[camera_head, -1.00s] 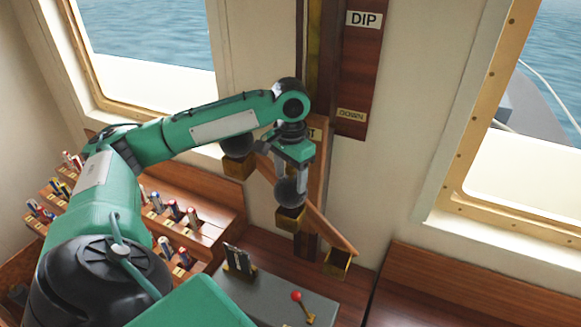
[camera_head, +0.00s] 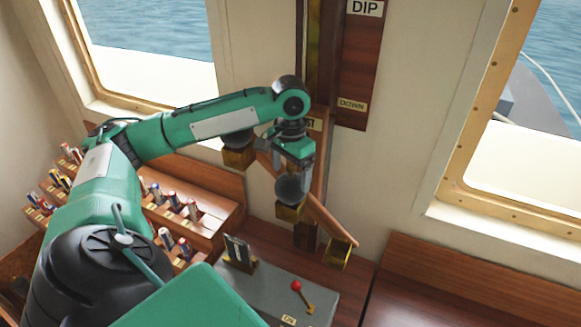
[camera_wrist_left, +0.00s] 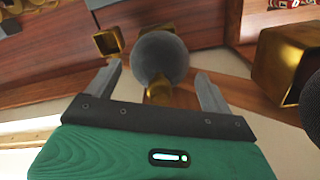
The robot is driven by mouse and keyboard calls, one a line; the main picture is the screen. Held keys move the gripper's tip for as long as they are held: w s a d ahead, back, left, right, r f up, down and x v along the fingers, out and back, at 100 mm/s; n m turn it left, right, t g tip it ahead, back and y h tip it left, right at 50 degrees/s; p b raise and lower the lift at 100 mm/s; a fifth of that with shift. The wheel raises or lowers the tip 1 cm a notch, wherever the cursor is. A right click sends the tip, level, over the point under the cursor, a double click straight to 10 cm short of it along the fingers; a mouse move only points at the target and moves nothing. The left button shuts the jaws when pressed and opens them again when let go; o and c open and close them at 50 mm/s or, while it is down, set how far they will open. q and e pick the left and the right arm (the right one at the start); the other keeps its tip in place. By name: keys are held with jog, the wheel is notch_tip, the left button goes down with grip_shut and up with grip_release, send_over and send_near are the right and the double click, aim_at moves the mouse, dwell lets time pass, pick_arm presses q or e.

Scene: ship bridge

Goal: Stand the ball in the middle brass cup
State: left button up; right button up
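A dark grey ball (camera_head: 290,188) rests in the middle brass cup (camera_head: 289,213) on the sloping wooden beam. My left gripper (camera_head: 293,172) points down over it. In the left wrist view the ball (camera_wrist_left: 160,54) lies between the two spread fingers of the left gripper (camera_wrist_left: 160,75), with a gap on each side. Part of the middle cup (camera_wrist_left: 159,90) shows below the ball. A second dark ball (camera_head: 238,143) is at the upper left brass cup (camera_head: 238,159). The lower right brass cup (camera_head: 338,257) looks empty. My right gripper is out of view.
A wooden post (camera_head: 319,165) and the wall stand close behind the beam. A grey console (camera_head: 265,297) with a red-knobbed lever (camera_head: 297,286) is below. Racks with several small coloured items (camera_head: 174,202) lie to the left. The air right of the beam is clear.

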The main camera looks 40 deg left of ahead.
pick_arm(q)
notch_tip(320, 180, up, 6)
jog(key=shift+r+b, duration=0.1)
jog(key=shift+b, duration=0.8)
notch_tip(320, 180, up, 5)
jog(key=shift+r+p, duration=0.15)
jog(key=shift+p, duration=0.35)
jog(key=shift+r+p, duration=0.35)
jog(key=shift+r, duration=0.8)
